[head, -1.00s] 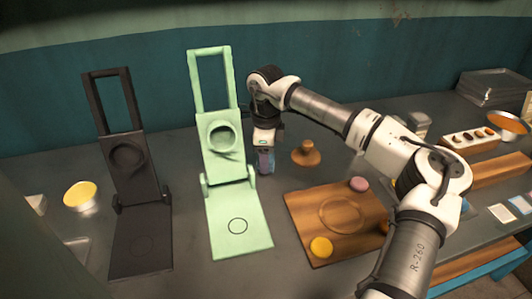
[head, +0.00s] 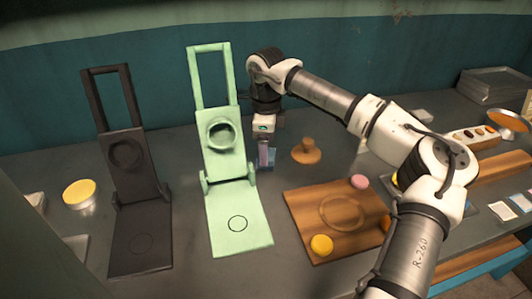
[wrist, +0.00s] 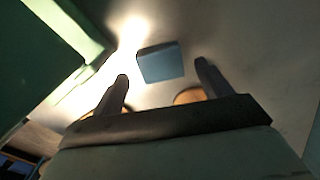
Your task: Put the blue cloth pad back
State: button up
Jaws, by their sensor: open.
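The blue cloth pad (wrist: 161,62) shows in the wrist view as a small blue block just beyond my open fingertips, apart from both fingers. In the head view a bit of blue (head: 271,161) shows at the counter beside my fingers, partly hidden by them. My gripper (head: 265,156) points down just right of the pale green press, behind the wooden board. In the wrist view my gripper (wrist: 161,78) is open, with nothing between its fingers.
The pale green press (head: 232,225) stands close on the left, with a black press (head: 138,240) beyond it. A wooden knob-shaped tool (head: 306,152) stands close on the right. The wooden board (head: 305,222) holds small round pieces.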

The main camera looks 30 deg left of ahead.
notch_tip(320, 180, up, 9)
jog(key=shift+b, duration=0.35)
jog(key=shift+f, duration=0.1)
